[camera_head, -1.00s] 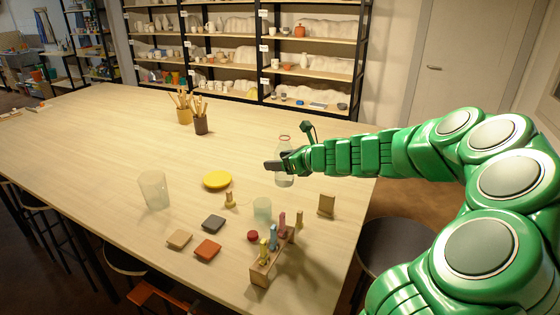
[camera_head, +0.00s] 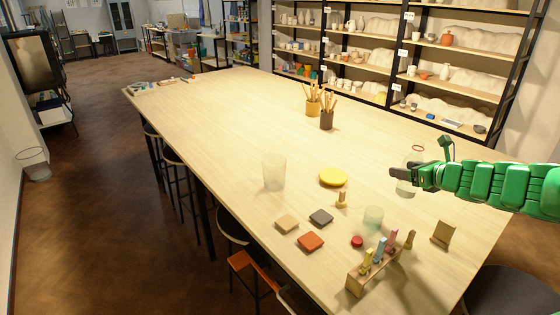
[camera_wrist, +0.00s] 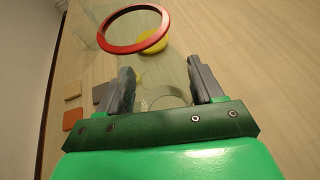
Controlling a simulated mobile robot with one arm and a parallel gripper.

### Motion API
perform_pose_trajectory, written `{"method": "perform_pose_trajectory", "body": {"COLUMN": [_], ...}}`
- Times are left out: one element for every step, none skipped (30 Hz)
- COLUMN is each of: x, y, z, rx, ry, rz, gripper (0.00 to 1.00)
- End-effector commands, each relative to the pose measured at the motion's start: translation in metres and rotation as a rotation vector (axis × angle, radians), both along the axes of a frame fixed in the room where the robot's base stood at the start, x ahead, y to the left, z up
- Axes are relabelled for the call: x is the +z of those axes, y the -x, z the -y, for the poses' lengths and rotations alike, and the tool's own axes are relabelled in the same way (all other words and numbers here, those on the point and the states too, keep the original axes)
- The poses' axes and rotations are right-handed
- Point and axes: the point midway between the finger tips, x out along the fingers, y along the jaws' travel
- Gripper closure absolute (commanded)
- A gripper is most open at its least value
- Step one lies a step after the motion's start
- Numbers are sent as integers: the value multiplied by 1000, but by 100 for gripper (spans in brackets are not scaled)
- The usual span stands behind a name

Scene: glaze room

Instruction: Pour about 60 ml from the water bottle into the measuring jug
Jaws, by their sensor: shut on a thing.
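The clear water bottle (camera_head: 406,189) has a red ring at its mouth and looks upright. My gripper (camera_head: 404,174) is shut around its body. In the wrist view, the red-rimmed bottle (camera_wrist: 137,47) stands between the fingers of my gripper (camera_wrist: 162,78). I cannot tell whether its base touches the table; its water level is not clear. A larger clear, flared vessel (camera_head: 274,173), probably the measuring jug, stands upright on the table, well left of my gripper. A small clear greenish cup (camera_head: 373,217) stands nearer the front; no markings are readable on either.
Coloured tiles (camera_head: 311,241), a red lid (camera_head: 357,241), a small wooden piece (camera_head: 341,199) and a rack of tools (camera_head: 357,280) occupy the front. Brush pots (camera_head: 327,120) stand farther back.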

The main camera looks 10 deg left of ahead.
Motion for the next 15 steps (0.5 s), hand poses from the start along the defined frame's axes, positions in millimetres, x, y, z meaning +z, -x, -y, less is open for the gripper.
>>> {"method": "perform_pose_trajectory", "body": {"x": [-3, -5, -6, -7, -7, -7, -7, -7, -9, -10, -10, -11, -11, -11, -11], "y": [-8, -12, -17, -21, -25, -31, -34, -38, -43, -47, -52, -57, -61, -64, -69], "z": [3, 4, 5, 6, 7, 9, 9, 9, 9, 10, 10, 11, 11, 10, 9], "rx": [1, 2, 5, 7, 9, 12, 15, 18, 23, 25, 26, 30, 34, 39, 47], "ry": [2, 2, 3, 4, 3, 4, 3, 3, 2, 2, 3, 3, 3, 2, 2], "rz": [-2, -3, -4, -5, -4, -2, -2, -2, -3, -4, -4, -4, -3, -3, -3], "gripper": [72, 72, 72, 72, 72, 72, 72, 72, 72, 72, 72, 72, 72, 72, 72]}}
